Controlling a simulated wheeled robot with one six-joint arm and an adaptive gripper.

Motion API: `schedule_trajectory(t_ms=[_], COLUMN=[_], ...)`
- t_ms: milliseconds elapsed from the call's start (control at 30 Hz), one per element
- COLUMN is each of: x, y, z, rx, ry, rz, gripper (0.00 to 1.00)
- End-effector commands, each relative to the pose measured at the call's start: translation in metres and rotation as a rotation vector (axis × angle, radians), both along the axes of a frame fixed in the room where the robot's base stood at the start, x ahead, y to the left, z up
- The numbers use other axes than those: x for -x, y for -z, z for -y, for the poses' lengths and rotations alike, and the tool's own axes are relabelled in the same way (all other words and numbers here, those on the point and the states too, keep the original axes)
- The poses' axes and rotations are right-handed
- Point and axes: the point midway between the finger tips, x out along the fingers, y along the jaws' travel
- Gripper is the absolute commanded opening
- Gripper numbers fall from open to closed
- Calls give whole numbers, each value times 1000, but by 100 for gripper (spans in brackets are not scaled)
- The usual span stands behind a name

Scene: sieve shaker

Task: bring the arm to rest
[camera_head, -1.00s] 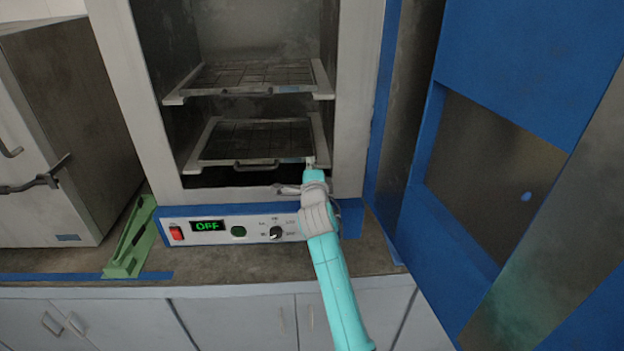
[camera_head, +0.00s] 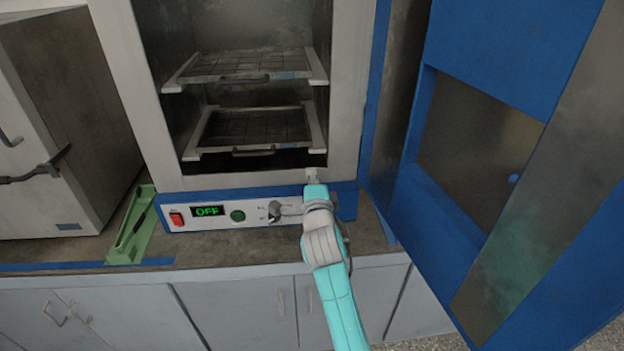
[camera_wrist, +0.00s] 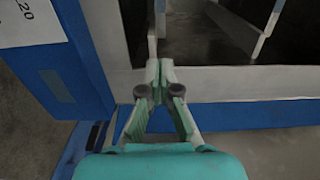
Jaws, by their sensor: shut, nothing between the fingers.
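My turquoise arm reaches up from the bottom of the head view, and my gripper (camera_head: 316,175) is in front of the lower right of the oven frame (camera_head: 345,100). The fingers are shut with nothing between them. In the wrist view the gripper (camera_wrist: 160,68) points at the pale front frame of the oven (camera_wrist: 230,84), just below the chamber opening. I cannot tell whether the fingertips touch the frame. The gripper and wrist hide the right part of the control panel (camera_head: 190,217).
The blue oven door (camera_head: 490,45) stands open at the right. Two racks, an upper (camera_head: 245,75) and a lower (camera_head: 250,132), sit inside the chamber. A grey cabinet (camera_head: 60,130) and a green bracket (camera_head: 132,230) stand left. The display reads OFF.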

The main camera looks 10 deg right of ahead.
Motion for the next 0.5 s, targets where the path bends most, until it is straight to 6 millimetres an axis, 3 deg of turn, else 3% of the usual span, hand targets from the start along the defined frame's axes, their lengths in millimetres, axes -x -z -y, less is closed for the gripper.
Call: schedule_trajectory(t_ms=[133,233,367,500], x=[10,21,48,90], y=[3,17,55,101], z=[0,3,11,21], rx=[6,37,126,255], ry=[-1,-5,-19,-43], rz=[-3,-11,-34,-58], gripper=[0,0,0,0])
